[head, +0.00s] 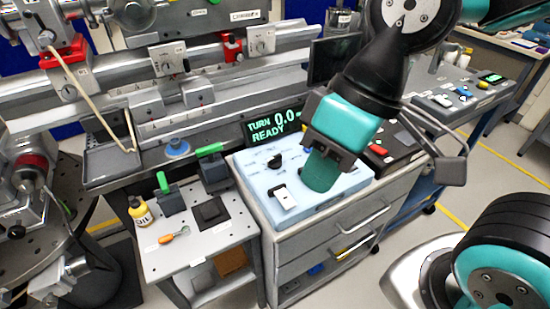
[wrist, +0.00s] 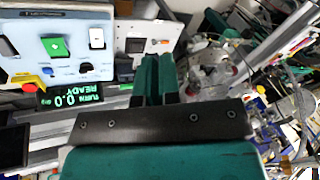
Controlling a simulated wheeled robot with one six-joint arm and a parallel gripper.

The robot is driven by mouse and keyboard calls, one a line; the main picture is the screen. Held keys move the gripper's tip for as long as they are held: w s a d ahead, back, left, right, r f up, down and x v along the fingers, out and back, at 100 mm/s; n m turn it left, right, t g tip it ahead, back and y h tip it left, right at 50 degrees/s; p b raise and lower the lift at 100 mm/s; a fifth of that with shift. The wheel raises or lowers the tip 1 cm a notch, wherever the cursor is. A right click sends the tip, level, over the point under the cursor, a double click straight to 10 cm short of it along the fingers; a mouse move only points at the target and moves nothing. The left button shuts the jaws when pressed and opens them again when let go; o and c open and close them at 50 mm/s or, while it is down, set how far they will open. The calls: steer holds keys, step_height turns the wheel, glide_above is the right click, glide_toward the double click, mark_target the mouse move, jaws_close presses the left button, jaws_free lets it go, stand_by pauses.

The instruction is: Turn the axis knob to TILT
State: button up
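A pale blue control box (head: 322,198) stands on a grey drawer cabinet. A black knob (head: 275,160) sits on its top near the back left; I cannot read its labels or tell its setting. A white switch (head: 284,198) is at the front left. The wrist view shows the box upside down (wrist: 75,20), with a green square control (wrist: 53,46) and the white switch (wrist: 97,38). My gripper (head: 321,172) hangs over the right part of the box and hides some of it. In the wrist view its teal fingers (wrist: 158,75) are together, with nothing seen between them.
A display (head: 273,126) behind the box reads TURN 0.0 READY. A side table (head: 200,250) at left holds a yellow bottle (head: 140,211), green-handled blocks and a black pad (head: 210,212). A beam rail runs behind. Another bench with devices stands at right.

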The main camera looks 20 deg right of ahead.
steer(key=o, duration=0.4)
steer(key=shift+w, duration=0.3)
steer(key=shift+c, duration=0.2)
steer(key=shift+o, duration=1.2)
steer(key=w+d+n+h+p, duration=0.1)
steer(key=w+n, duration=0.6)
steer(key=w, duration=0.7)
steer(key=shift+w+d+f+h, duration=0.25)
steer(key=shift+w+d+h, duration=0.1)
steer(key=shift+h, duration=0.25)
steer(key=n+h, duration=0.2)
steer(key=n, duration=0.6)
glide_above(275, 157)
step_height(275, 157, down, 5)
step_height(275, 157, down, 18)
steer(key=shift+r+p, duration=0.15)
steer(key=shift+p, duration=1.1)
jaws_close()
